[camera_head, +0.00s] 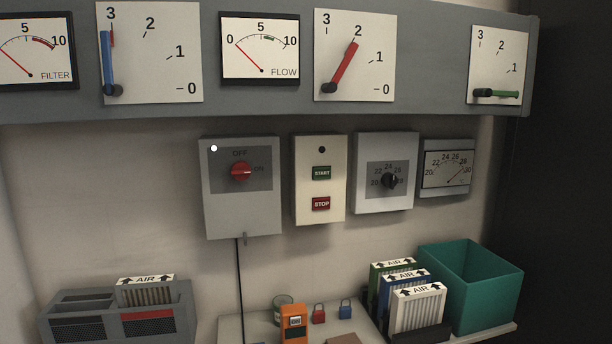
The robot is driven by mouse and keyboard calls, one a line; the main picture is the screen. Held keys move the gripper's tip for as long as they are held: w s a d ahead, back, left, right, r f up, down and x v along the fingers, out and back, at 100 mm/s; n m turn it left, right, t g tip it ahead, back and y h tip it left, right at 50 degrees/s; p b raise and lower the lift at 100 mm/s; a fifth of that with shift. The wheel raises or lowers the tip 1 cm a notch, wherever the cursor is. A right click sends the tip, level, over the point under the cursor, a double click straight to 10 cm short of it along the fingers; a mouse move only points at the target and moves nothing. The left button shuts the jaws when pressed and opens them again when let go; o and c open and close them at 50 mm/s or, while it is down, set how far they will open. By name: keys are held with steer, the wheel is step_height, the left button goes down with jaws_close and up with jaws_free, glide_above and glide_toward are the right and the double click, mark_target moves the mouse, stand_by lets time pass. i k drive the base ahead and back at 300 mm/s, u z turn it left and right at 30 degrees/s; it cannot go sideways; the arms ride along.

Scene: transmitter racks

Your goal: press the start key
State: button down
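The green START key (321,173) is on a cream push-button box (320,214) on the wall, in the middle of the head view. The red STOP key (321,204) sits below it, and a small dark round lamp or hole (322,150) is above it. Nothing covers the box. My gripper is not in this view.
Left of the box is a grey switch box (242,215) with a red knob (241,171). Right are a dial box (384,203) and a meter (447,167). A shelf (290,335) below holds filters, a teal bin (485,290) and an orange device (293,325). A gauge panel (410,98) overhangs above.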

mark_target(324, 173)
steer(key=u, duration=1)
steer(key=i, duration=0.5)
